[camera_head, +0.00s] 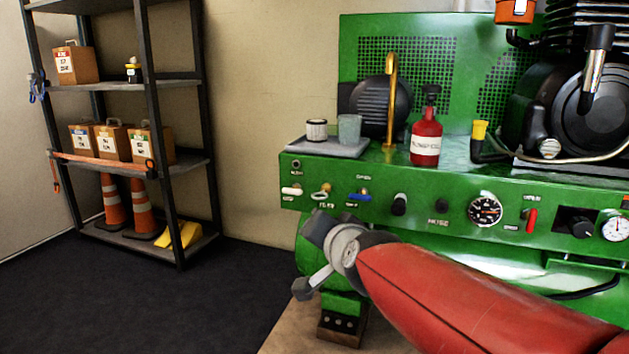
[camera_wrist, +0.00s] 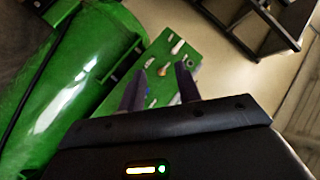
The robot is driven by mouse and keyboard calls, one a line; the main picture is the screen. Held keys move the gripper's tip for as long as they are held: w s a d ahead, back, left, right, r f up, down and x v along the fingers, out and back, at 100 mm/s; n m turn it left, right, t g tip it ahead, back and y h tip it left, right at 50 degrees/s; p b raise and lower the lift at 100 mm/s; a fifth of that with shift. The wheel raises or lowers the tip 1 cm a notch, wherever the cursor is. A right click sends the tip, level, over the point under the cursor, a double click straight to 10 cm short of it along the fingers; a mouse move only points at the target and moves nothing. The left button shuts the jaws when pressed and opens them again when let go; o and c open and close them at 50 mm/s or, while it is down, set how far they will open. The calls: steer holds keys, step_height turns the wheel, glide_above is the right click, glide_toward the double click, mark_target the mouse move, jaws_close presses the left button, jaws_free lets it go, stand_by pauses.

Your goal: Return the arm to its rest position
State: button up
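My red arm (camera_head: 450,295) reaches in from the lower right in the head view, in front of the green machine (camera_head: 400,170). Its grey and dark wrist end is near the machine's left front corner, below the control panel. The fingers are hard to make out there. In the wrist view my gripper (camera_wrist: 160,76) has two dark fingers standing apart, with nothing between them. Beyond them the green panel with its knobs shows. The panel looks some distance away from the fingertips.
On the machine's top stand a grey tray (camera_head: 295,147) with two cups, a red bottle (camera_head: 426,140) and a yellow-capped elbow pipe (camera_head: 480,140). A dark shelf rack (camera_head: 180,85) with boxes and traffic cones stands at the left. Dark floor (camera_head: 150,305) between is clear.

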steer(key=s+d+f+n+g+h, duration=0.2)
steer(key=s+d+f+g, duration=0.2)
steer(key=s+d+f, duration=0.5)
steer(key=s+d+f+n+g+h, duration=0.25)
steer(key=s+d+f, duration=0.25)
steer(key=s, duration=0.8)
step_height(320, 180, up, 13)
steer(key=s+g+p, duration=0.1)
steer(key=p, duration=1.2)
steer(key=shift+r, duration=0.15)
steer(key=shift+d+n+y, duration=0.1)
steer(key=shift+n+y, duration=0.15)
